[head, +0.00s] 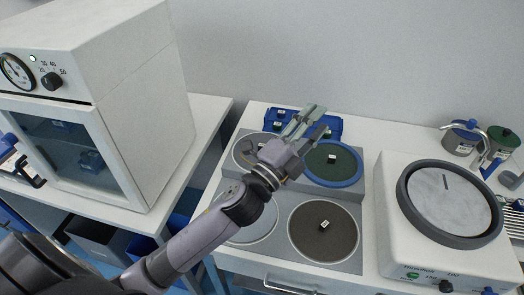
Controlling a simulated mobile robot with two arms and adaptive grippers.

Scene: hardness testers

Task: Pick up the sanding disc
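Several round discs lie in a grey rack on the table. A green disc with a blue rim (345,168) is at its upper right. A brown disc (323,238) is at its lower right, with a small dark knob and white label in the middle. A grey disc (250,225) is at the lower left, partly covered by my arm. Another disc (241,153) at the upper left is also partly hidden. I cannot tell which one is the sanding disc. My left gripper (312,120) is open and empty, above the rack's back part. My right gripper is out of view.
A white polishing machine (398,236) with a round grey plate stands on the right. Metal containers (462,138) stand behind it. A blue holder (332,125) is behind the rack. A white oven-like cabinet (150,110) stands on the left table. A gap separates the two tables.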

